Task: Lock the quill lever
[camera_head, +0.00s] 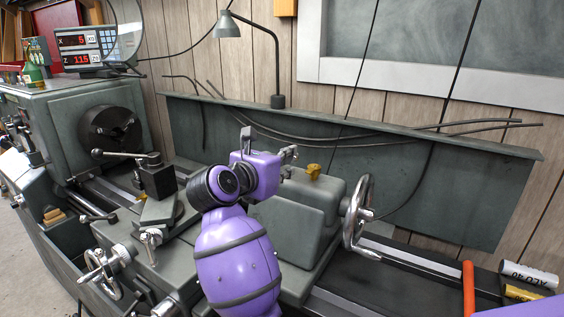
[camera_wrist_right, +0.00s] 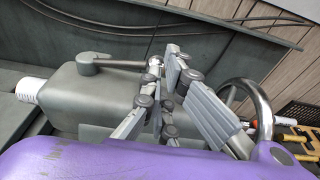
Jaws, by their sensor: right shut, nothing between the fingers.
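The grey tailstock (camera_head: 292,222) stands mid-picture in the head view, and its body also fills the middle of the wrist view (camera_wrist_right: 85,100). The quill lever (camera_wrist_right: 118,62) lies on its top, with a round hub at the left and the handle reaching right. In the head view I cannot make the lever out behind my purple wrist. My right gripper (camera_head: 288,158) is above the tailstock top, shut and empty. In the wrist view its fingers (camera_wrist_right: 172,85) are beside the lever's right end; I cannot tell whether they touch. My left gripper is not in view.
The tailstock handwheel (camera_head: 357,212) stands close to the right of the gripper. A yellow piece (camera_head: 313,171) sits on the tailstock top. The tool post (camera_head: 157,178) and chuck (camera_head: 110,130) are at left.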

